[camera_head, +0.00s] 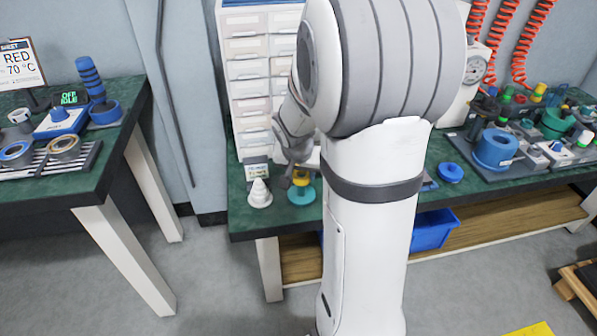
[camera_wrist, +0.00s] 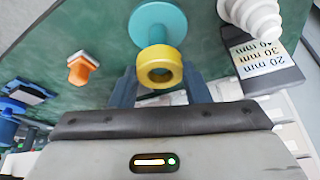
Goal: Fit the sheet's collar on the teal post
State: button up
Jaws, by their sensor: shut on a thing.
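The teal post stands on the green bench, its round base (camera_head: 302,194) showing in the head view. In the wrist view the teal post (camera_wrist: 157,30) shows its broad disc and a short stem. My gripper (camera_wrist: 160,72) is shut on a yellow collar (camera_wrist: 160,54), lined up with the teal stem. The collar (camera_head: 300,178) is just above the teal base in the head view. Whether the collar is around the post or only over its end, I cannot tell. A sheet (camera_head: 20,64) reading "RED 70 °C" stands on the left table.
A white stepped cone (camera_head: 259,193) stands close left of the teal post; it also shows in the wrist view (camera_wrist: 250,14). A drawer cabinet (camera_head: 250,75) is behind. An orange piece (camera_wrist: 82,68) lies apart on the bench. A blue round part (camera_head: 450,172) is to the right.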

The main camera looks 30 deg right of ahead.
jog(key=shift+f+b, duration=0.65)
jog(key=shift+f, duration=0.05)
jog(key=o, duration=1.2)
jog(key=shift+r, duration=0.1)
notch_tip(320, 180, up, 7)
jog(key=p, duration=0.5)
jog(key=shift+s, duration=0.1)
